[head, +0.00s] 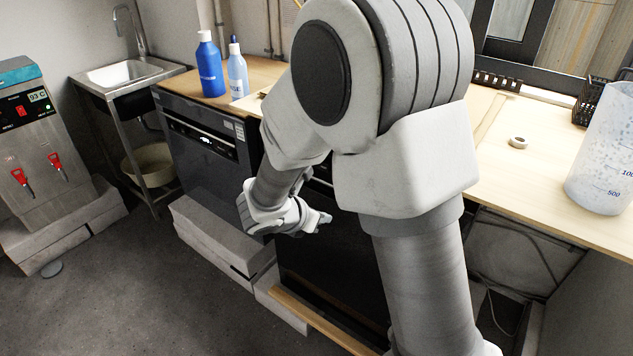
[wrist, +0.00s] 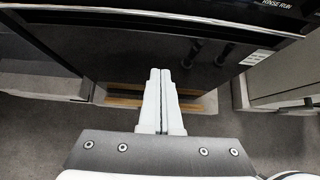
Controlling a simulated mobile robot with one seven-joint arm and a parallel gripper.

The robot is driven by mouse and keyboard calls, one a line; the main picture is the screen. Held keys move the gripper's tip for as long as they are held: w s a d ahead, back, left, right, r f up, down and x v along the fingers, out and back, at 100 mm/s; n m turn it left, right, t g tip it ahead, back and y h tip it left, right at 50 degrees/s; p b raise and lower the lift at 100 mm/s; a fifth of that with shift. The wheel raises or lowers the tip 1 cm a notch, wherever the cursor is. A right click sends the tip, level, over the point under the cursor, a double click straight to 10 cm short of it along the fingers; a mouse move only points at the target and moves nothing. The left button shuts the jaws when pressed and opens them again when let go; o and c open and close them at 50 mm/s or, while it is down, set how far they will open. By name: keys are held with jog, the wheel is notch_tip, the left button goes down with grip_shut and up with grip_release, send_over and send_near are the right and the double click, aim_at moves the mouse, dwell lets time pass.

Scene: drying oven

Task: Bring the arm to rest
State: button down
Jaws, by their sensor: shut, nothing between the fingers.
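My arm stands in the middle of the head view, bent, with its forearm reaching away and down. My gripper (head: 325,218) is in front of the dark front of an appliance (head: 325,265) below the counter. In the wrist view the two pale fingers of my gripper (wrist: 160,72) lie side by side, shut and empty. Beyond them is a glossy dark panel (wrist: 120,52) with faint reflections. My arm hides part of the counter and of the appliance.
A dark oven-like unit (head: 205,145) stands on pale blocks (head: 220,238) to the left. A blue bottle (head: 209,68) and a clear bottle (head: 237,75) stand above it. A beaker (head: 603,150) is on the right counter (head: 535,185). A sink (head: 125,74) is back left.

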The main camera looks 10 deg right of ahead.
jog(key=s+d+r+m+g, duration=0.3)
jog(key=s+d+r+m, duration=0.5)
jog(key=s+r+m, duration=0.4)
jog(key=s+a+r+m+t+y, duration=0.1)
jog(key=s+a+r+m+y, duration=0.15)
jog(key=s+m, duration=0.4)
jog(key=s+a+r+m+t+y, duration=0.1)
jog(key=s+r+m+y, duration=0.1)
jog(key=s+m+y, duration=0.45)
notch_tip(320, 180, up, 18)
jog(key=w+m+h+p, duration=0.1)
jog(key=m+h+p, duration=0.1)
jog(key=p, duration=1.5)
jog(key=shift+a+f, duration=0.15)
jog(key=shift+a, duration=0.15)
jog(key=shift+w+d, duration=0.1)
